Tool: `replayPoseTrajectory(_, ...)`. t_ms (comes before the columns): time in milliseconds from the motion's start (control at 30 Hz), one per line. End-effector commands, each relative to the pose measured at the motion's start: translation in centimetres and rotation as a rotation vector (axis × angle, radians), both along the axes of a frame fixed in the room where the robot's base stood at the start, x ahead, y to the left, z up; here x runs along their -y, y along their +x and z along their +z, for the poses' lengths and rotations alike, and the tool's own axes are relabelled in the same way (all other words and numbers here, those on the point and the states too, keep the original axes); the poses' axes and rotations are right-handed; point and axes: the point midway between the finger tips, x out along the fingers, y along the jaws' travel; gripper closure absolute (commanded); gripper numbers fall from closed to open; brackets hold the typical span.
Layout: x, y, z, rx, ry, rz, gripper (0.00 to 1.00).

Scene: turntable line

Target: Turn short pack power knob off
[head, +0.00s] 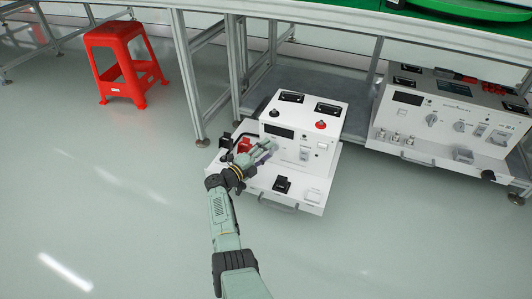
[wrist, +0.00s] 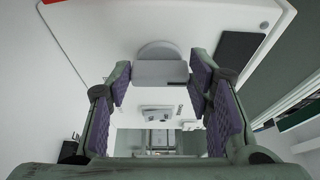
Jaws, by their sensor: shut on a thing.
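The short pack (head: 303,116) is a small white box with a dark display, standing on a white base below the bench. My gripper (head: 268,152) reaches its front panel from the lower left and covers part of it. In the wrist view, the purple-padded fingers of my gripper (wrist: 160,82) stand on both sides of a grey knob (wrist: 160,70) on the white panel, and they are shut on it. The knob is hidden behind my gripper in the head view. Its exact turn angle cannot be read.
A larger white pack (head: 415,116) with several knobs stands at the right. A red stool (head: 118,58) is at the back left. A metal bench leg (head: 186,80) rises behind the short pack. The floor in front and to the left is clear.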

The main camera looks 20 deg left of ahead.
Motion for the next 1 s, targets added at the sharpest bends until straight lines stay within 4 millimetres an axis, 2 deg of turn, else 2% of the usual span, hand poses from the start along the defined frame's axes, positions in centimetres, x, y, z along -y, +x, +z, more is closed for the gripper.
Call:
replayPoseTrajectory(300,0.02,0.01,0.01,-0.001,-0.004,0.001,0.81)
replayPoseTrajectory(333,0.02,0.02,0.01,-0.001,-0.004,0.001,0.52)
replayPoseTrajectory(600,0.02,0.01,0.02,0.0,-0.002,0.0,0.34)
replayPoseTrajectory(1000,0.04,0.01,0.35,0.001,0.032,0.0,0.33)
